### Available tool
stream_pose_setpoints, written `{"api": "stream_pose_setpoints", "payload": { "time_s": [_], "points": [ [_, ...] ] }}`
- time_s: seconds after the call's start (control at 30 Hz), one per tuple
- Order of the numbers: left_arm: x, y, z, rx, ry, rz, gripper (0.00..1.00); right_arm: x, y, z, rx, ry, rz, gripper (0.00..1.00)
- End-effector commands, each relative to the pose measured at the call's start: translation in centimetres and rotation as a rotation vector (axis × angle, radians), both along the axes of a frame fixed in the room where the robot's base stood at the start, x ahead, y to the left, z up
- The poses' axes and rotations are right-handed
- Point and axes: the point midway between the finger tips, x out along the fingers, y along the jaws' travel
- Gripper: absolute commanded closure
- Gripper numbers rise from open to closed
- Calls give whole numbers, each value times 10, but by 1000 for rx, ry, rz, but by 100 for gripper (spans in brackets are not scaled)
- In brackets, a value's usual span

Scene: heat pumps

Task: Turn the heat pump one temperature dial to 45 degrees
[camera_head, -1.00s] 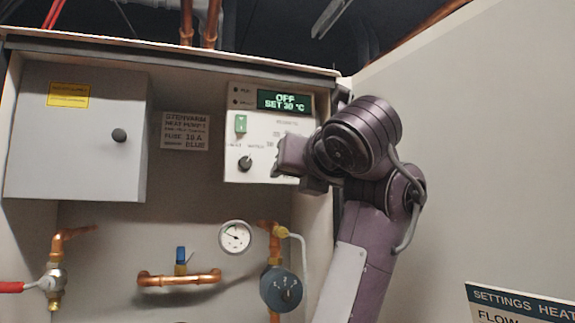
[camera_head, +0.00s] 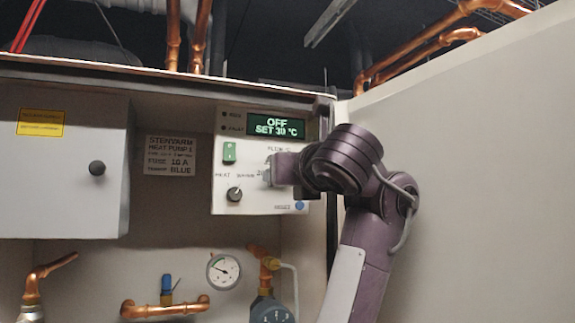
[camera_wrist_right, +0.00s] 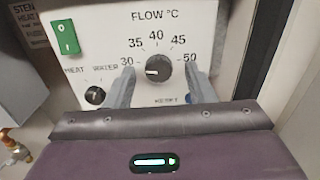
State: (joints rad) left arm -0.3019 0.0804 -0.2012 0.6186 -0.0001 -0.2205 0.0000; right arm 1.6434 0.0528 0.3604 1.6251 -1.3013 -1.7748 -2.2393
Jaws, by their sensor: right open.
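The heat pump one control panel (camera_head: 258,204) is white, with a display (camera_head: 276,125) reading OFF and SET 30 °C. In the right wrist view, the black temperature dial (camera_wrist_right: 158,67) sits under FLOW °C, with marks from 30 to 50. Its white pointer line faces left, near the 30 mark. My right gripper (camera_wrist_right: 161,72) is open, with one finger on each side of the dial; whether they touch it cannot be told. In the head view my right gripper (camera_head: 277,170) is at the panel and hides the dial. My left gripper is not in view.
A green switch (camera_head: 229,151) and a HEAT/WATER knob (camera_head: 234,194) are left of the dial. A blue reset button (camera_head: 299,205) is below it. A grey box (camera_head: 62,165), copper pipes (camera_head: 165,308) and a gauge (camera_head: 223,271) are around the panel. An open door (camera_head: 470,200) stands right.

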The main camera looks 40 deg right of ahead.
Motion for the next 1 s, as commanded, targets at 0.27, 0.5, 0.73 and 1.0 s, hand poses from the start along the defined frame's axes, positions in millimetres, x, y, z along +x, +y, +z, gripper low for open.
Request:
{"api": "stream_pose_setpoints", "payload": {
  "time_s": [0.27,0.5,0.73,1.0],
  "points": [
    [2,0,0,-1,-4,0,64,1,0,-1,0,0,0,52],
    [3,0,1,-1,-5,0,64,1,0,-1,1,0,0,83],
    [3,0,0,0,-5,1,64,1,0,-1,5,-1,0,95],
    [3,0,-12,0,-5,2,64,1,-1,-4,81,-17,-1,95]
  ]
}}
